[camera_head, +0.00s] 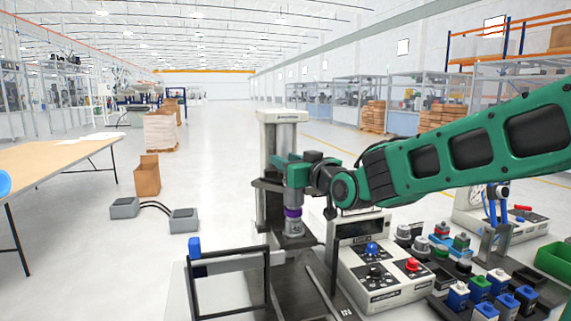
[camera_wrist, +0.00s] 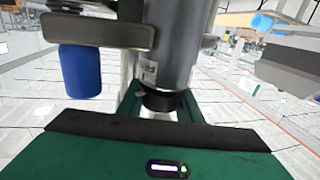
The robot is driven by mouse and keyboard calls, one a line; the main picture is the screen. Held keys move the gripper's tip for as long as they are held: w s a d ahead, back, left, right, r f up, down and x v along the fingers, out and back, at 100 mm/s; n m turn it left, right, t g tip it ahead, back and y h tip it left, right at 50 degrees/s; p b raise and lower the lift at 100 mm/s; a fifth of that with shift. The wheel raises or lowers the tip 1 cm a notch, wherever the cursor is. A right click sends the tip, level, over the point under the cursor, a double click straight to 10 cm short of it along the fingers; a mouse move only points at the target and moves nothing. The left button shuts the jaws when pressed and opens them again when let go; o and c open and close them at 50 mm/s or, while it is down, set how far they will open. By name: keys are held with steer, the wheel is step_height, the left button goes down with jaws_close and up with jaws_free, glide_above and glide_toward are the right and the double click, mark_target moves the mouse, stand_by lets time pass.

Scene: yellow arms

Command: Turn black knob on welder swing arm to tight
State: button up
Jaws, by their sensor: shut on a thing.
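The welder (camera_head: 284,118) is a pale column with a grey cylindrical head and a purple ring (camera_head: 293,212), standing in the middle of the head view. My gripper (camera_head: 290,168) is at the swing arm's height, in front of the column. In the wrist view the black knob (camera_wrist: 160,100) sits below a grey cylinder (camera_wrist: 172,45). The green fingers of my gripper (camera_wrist: 158,108) are on both sides of the knob, shut on it. The knob is hidden behind my gripper in the head view. Its turn angle cannot be told.
A control box (camera_head: 378,272) with blue and red knobs stands right of the welder. Several coloured small parts (camera_head: 480,285) lie further right. A dark frame with a blue cap (camera_head: 194,247) stands in front.

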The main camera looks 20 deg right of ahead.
steer(key=shift+d+m+h, duration=0.1)
steer(key=shift+m+h, duration=0.3)
steer(key=shift+h, duration=0.2)
steer(key=shift+s+d+m+g+h, duration=0.55)
steer(key=shift+d+m+g+h, duration=0.15)
steer(key=shift+m+g+h, duration=2.4)
steer(key=shift+s+d+m+g+h, duration=0.7)
steer(key=shift+m+g+h, duration=1.85)
steer(key=shift+m+h, duration=1.05)
steer(key=shift+s+d+m+g+h, duration=0.45)
steer(key=shift+d+m+g+h, duration=0.3)
steer(key=shift+m+g+h, duration=2.6)
steer(key=shift+s+h, duration=0.1)
steer(key=shift+h, duration=0.25)
steer(key=o, duration=1)
steer(key=shift+o, duration=0.2)
